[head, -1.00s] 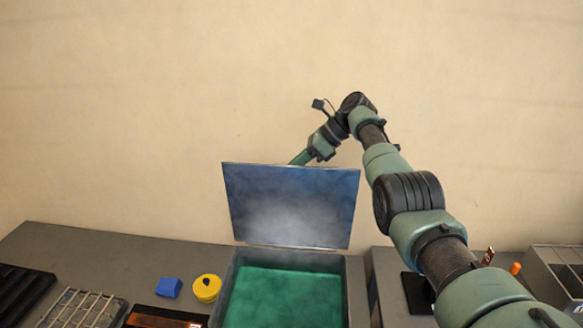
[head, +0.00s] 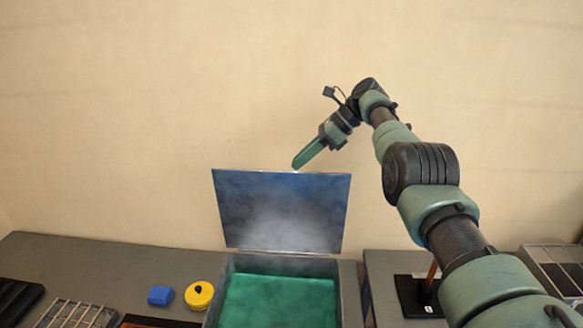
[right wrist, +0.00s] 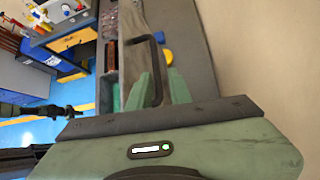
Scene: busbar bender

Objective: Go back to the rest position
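My right gripper (head: 308,153) is raised in front of the wall, just above the top edge of the open lid (head: 282,210). In the right wrist view its two green fingers (right wrist: 160,88) are apart with nothing between them. The lid stands upright on the back of a box with a green interior (head: 278,300). A dark bar handle (right wrist: 153,52) shows beyond the fingers in the right wrist view. My left gripper is not in the head view; what looks like my left arm's end (right wrist: 62,111) shows small in the right wrist view, its fingers unclear.
A blue block (head: 160,295) and a yellow round object (head: 199,295) lie left of the box. A wire rack (head: 78,314) sits farther left. A black stand (head: 418,297) and a grey divided bin (head: 552,268) are at right.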

